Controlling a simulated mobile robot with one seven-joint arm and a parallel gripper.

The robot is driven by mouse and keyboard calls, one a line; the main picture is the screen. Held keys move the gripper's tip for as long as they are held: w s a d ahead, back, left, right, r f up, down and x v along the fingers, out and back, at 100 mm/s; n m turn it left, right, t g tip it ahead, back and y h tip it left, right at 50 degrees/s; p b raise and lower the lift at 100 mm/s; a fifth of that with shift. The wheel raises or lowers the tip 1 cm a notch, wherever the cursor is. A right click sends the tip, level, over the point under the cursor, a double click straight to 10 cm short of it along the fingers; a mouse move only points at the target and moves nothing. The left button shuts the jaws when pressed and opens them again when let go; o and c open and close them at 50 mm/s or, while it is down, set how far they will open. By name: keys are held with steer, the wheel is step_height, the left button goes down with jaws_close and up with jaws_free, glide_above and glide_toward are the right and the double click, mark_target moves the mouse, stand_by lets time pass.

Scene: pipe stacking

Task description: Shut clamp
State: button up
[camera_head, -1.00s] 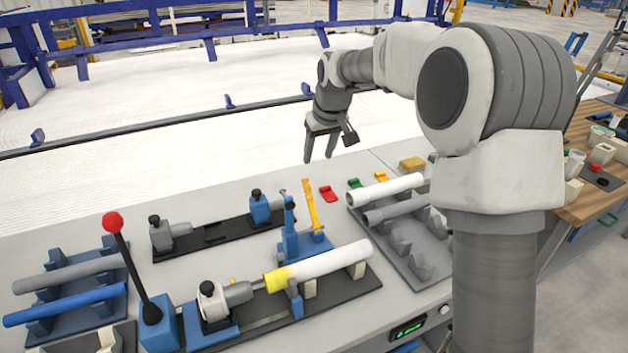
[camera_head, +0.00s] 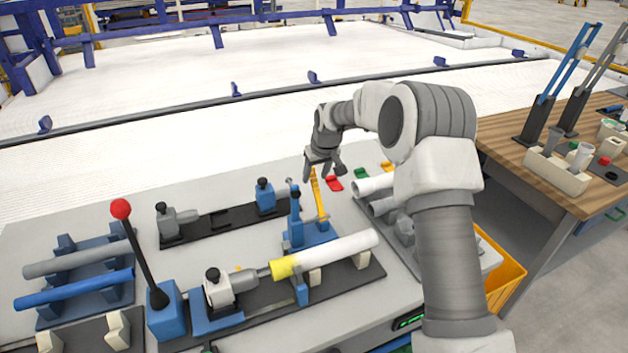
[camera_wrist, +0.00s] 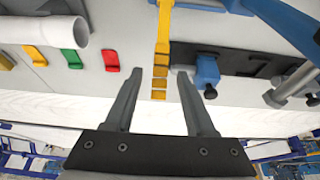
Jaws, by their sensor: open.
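The clamp (camera_head: 310,236) has a blue body and a long yellow handle (camera_head: 319,197), which points away from the body toward the far edge of the bench. My gripper (camera_head: 317,177) is open at the handle's far end. In the wrist view the yellow handle (camera_wrist: 162,45) runs down between the two spread fingers of my gripper (camera_wrist: 157,75), with a gap on each side. I cannot tell whether a finger touches it. A white pipe with a yellow end (camera_head: 340,251) lies in the fixture in front of the clamp.
Red (camera_head: 333,183), green and yellow small blocks lie to the right of the handle. A black rail with blue and grey holders (camera_head: 225,222) is to the left. A red-knobbed lever (camera_head: 121,209) stands at the front left. Pipes lie on a rack at right.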

mark_target(314, 179)
steer(key=shift+x, duration=1.7)
jaws_close()
